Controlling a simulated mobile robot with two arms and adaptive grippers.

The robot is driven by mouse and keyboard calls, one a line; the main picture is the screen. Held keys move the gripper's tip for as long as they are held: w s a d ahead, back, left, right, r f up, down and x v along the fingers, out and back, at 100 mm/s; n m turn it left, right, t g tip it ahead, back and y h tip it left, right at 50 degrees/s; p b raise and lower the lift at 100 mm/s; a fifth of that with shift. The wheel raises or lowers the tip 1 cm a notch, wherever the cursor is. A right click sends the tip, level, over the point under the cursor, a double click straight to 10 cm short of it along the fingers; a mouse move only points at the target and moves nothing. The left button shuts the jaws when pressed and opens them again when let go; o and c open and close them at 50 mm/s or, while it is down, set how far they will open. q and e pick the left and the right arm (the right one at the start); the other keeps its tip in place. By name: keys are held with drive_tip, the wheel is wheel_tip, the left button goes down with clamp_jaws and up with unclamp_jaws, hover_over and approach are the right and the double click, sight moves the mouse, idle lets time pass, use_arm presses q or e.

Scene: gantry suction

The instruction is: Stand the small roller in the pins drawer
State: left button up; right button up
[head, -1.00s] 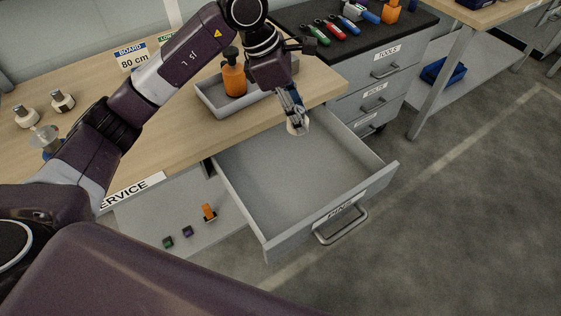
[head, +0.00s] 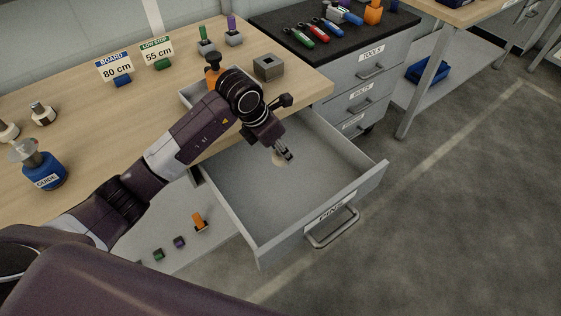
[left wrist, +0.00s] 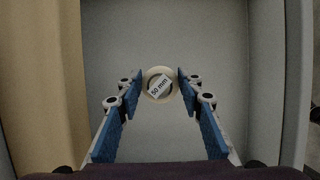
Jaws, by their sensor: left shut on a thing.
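The pins drawer (head: 320,214) is pulled open below the bench edge, and its grey floor is bare. My left gripper (head: 284,154) reaches over the bench edge and points down inside the drawer's outline, toward its back half. It is shut on the small roller (head: 278,160), a pale round piece mostly hidden by the fingers in the head view. In the left wrist view the roller (left wrist: 158,70) is seen end-on between the blue fingertips, with a "50 mm" label. I cannot tell whether it touches the drawer floor. My right gripper is not in view.
A grey tray (head: 189,98) with an orange bottle lies partly behind my left arm. A grey block with a hole (head: 268,67) stands near the bench corner. The tool cabinet (head: 368,75) is beyond the drawer.

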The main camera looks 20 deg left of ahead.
use_arm(q)
wheel_tip(320, 180, down, 2)
drive_tip(key=shift+f, duration=0.2)
wheel_tip(320, 180, down, 4)
drive_tip(key=shift+r, duration=0.1)
drive_tip(key=o, duration=0.8)
drive_tip(key=shift+f, duration=0.25)
drive_tip(key=shift+c, duration=0.2)
drive_tip(key=o, duration=0.5)
drive_tip(key=shift+r, duration=0.1)
